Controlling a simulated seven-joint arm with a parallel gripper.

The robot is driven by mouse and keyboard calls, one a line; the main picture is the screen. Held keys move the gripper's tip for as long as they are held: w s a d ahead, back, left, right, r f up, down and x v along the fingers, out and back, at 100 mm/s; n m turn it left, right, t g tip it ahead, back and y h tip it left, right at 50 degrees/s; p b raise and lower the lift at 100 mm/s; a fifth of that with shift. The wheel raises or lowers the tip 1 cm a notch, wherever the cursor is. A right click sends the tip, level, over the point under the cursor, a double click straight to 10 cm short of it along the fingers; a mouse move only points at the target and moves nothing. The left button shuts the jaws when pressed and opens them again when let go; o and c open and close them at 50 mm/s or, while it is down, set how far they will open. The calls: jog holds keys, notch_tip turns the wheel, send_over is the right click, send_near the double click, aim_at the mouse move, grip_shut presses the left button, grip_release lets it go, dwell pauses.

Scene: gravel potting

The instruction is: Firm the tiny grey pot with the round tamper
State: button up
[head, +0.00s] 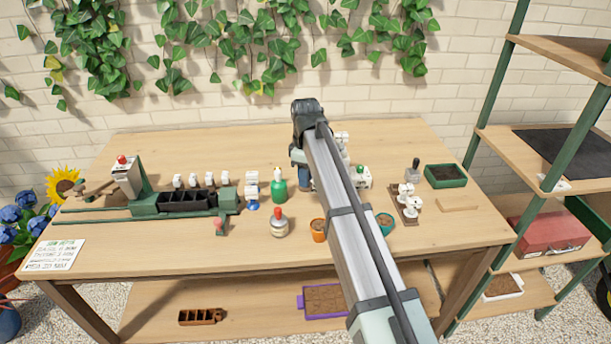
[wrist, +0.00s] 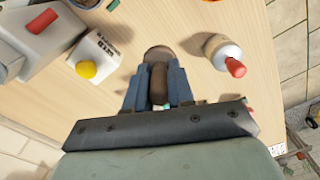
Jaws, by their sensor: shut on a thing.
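My gripper (wrist: 158,82) is shut on a brown, round-ended thing (wrist: 158,54), which looks like the round tamper. Its blue fingers stand on either side of the brown handle. In the head view my gripper (head: 301,160) is over the back middle of the table, and my arm hides much of what it holds. I cannot make out the tiny grey pot in either view; it may be behind my arm or the held tool.
On the table (head: 150,255) stand a green bottle (head: 279,188), a red-capped bottle (head: 279,224), an orange pot (head: 318,236), a teal pot (head: 386,226) and a green tray (head: 445,178). A green-railed machine (head: 142,206) is at left.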

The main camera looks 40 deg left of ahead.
jog(key=w+d, duration=0.7)
jog(key=w, duration=0.3)
jog(key=shift+w+r, duration=0.35)
jog(key=shift+f, duration=2)
jog(key=shift+f, duration=0.65)
jog(key=shift+r, duration=0.1)
jog(key=shift+r, duration=1.45)
jog(key=shift+s+a, duration=0.1)
jog(key=shift+a, duration=0.05)
